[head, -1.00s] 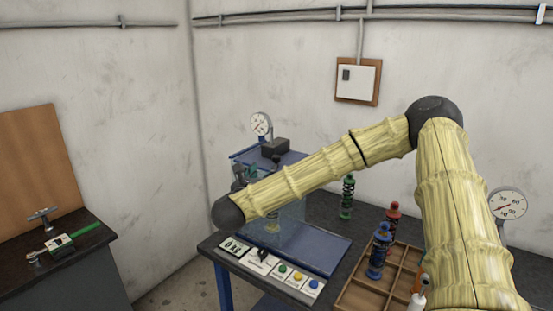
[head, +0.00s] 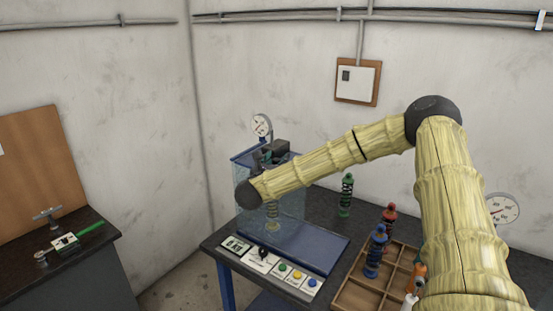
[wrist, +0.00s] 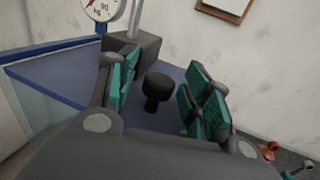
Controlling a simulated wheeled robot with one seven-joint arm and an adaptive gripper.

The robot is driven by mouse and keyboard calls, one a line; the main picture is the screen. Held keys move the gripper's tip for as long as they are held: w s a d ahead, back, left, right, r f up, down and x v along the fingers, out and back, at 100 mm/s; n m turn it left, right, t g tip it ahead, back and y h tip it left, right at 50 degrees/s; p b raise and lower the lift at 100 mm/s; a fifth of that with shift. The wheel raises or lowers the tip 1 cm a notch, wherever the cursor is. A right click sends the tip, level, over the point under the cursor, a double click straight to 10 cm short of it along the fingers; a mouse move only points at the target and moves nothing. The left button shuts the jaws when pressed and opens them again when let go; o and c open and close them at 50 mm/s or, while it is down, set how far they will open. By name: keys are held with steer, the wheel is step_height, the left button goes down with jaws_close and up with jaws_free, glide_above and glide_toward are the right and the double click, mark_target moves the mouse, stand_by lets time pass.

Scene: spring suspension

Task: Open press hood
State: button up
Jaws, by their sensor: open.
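The press hood (head: 293,205) is a clear box with a blue top, standing on the press at the back left of the dark table. It looks closed. Its blue top (wrist: 60,75) fills much of the wrist view, with a black knob (wrist: 157,88) standing on it. My gripper (wrist: 160,95) is open, its teal-padded fingers on either side of the knob in that view. I see no contact; the exact gap in depth is unclear. In the head view my gripper (head: 266,157) is small and partly hidden by my arm. A spring (head: 272,215) shows through the hood.
A panel with colored buttons (head: 297,279) lies along the table's front edge. A wooden tray (head: 357,297) is at the right, with a blue shock absorber (head: 376,252) and a red one (head: 389,222). A green one (head: 346,196) stands behind. A gauge (head: 261,125) rises behind the press.

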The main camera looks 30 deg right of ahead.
jaws_close()
stand_by(0.3)
steer(key=shift+f, duration=0.1)
